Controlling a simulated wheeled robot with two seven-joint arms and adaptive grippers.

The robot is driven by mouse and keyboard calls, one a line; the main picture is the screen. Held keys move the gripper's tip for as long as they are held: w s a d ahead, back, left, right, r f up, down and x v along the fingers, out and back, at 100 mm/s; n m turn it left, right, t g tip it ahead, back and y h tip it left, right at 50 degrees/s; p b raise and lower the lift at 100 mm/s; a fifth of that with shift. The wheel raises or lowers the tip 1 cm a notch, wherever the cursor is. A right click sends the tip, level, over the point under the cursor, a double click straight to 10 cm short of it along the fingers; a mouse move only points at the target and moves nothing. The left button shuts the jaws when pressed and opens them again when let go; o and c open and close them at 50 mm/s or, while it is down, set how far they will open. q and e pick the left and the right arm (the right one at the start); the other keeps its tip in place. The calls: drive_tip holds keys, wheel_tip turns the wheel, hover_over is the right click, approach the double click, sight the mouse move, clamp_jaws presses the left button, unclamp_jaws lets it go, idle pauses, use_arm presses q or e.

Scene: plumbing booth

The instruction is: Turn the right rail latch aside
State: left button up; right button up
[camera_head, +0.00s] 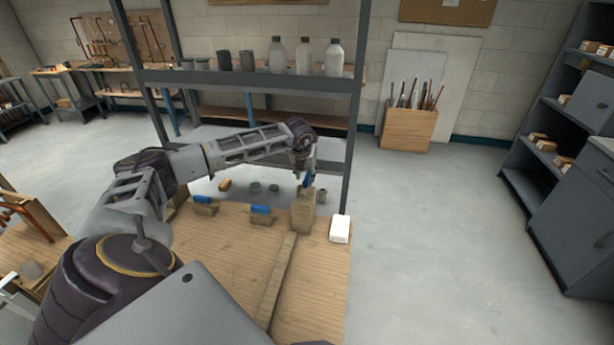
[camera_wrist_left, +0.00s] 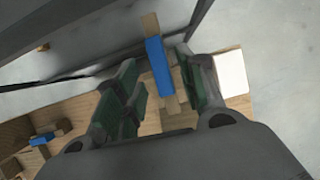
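The right rail latch is a blue bar (camera_head: 308,178) on top of a wooden block (camera_head: 303,214) at the far end of the wooden rail. In the left wrist view the blue latch (camera_wrist_left: 158,66) lies lengthwise between the two green-padded fingers. My left gripper (camera_head: 303,172) is just above the block. In the wrist view the left gripper (camera_wrist_left: 160,75) is open, with a gap visible on both sides of the latch; I cannot tell how deep the latch sits between the fingers. My right gripper is not in view.
Two other blue latches, a left one (camera_head: 202,199) and a middle one (camera_head: 260,209), sit on wooden blocks along the table's far edge. A white box (camera_head: 340,229) stands at the table's right. A metal shelf (camera_head: 240,79) with bottles rises behind. The wooden table (camera_head: 225,255) is mostly clear.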

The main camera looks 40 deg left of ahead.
use_arm(q)
drive_tip(key=shift+x, duration=1.5)
clamp_jaws()
